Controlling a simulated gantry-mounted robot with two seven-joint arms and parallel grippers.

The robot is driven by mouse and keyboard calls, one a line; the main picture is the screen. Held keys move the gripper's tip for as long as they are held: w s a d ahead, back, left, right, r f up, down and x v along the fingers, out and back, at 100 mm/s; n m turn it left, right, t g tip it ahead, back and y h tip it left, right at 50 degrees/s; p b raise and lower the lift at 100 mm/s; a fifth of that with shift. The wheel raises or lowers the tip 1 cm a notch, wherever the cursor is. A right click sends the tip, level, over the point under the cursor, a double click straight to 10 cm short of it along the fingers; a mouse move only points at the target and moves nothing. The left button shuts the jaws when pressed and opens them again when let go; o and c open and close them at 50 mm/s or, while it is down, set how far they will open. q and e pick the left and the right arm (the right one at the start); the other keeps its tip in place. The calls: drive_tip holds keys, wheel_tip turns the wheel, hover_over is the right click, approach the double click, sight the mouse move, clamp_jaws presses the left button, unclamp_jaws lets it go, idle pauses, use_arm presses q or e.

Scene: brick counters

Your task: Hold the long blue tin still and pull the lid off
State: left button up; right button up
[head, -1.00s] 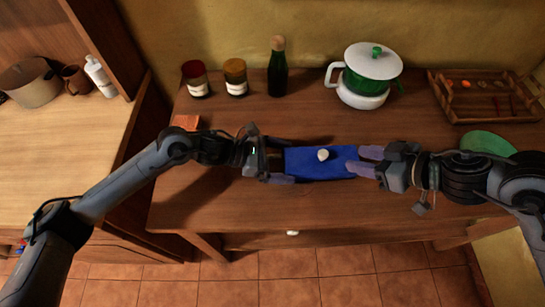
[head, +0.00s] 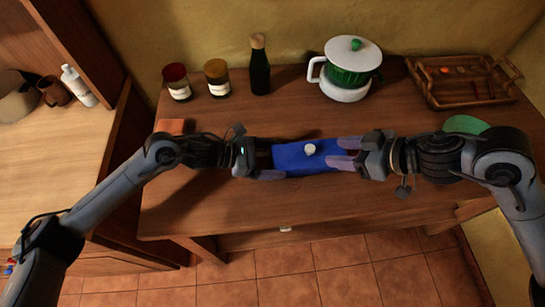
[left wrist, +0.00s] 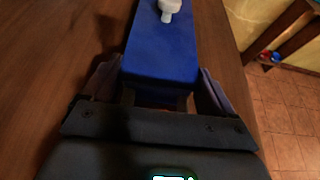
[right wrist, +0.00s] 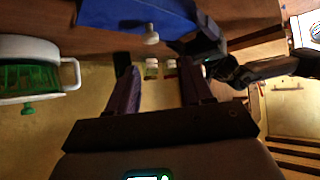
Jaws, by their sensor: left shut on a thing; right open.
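The long blue tin (head: 290,160) lies lengthwise near the middle of the wooden counter, with a white knob (head: 310,149) on its blue top. The seam between lid and body cannot be made out. My left gripper (head: 266,160) is shut on the tin's left end; in the left wrist view (left wrist: 158,92) its fingers lie along both sides of the tin. My right gripper (head: 337,153) is open over the tin's right part, fingertips just right of the knob. In the right wrist view its fingers (right wrist: 160,82) are apart with nothing between them, and the knob (right wrist: 151,37) shows beyond them.
Behind stand two jars (head: 177,83) (head: 217,79), a dark bottle (head: 260,68), a green-and-white lidded pot (head: 350,72) and a wooden tray (head: 462,82). A green disc (head: 465,124) lies behind my right arm, a reddish-brown block (head: 172,126) behind my left. The counter's front strip is clear.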

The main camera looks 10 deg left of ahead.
sight(311, 147)
drive_tip(key=s+a+f+n+g+h, duration=0.25)
drive_tip(key=a+n+g, duration=0.45)
drive_tip(key=a+n, duration=0.5)
drive_tip(key=w+h, duration=0.1)
drive_tip(key=w+n+h, duration=0.1)
drive_tip(key=h, duration=0.1)
drive_tip(key=shift+w+d, duration=0.3)
drive_tip(key=shift+w, duration=0.05)
drive_tip(key=w+d+r+h, duration=0.1)
drive_tip(key=w+d+r, duration=0.1)
drive_tip(key=w+d+r+n+t+h, duration=0.1)
drive_tip(key=w+d+r, duration=0.2)
drive_tip(key=shift+f, duration=4.55)
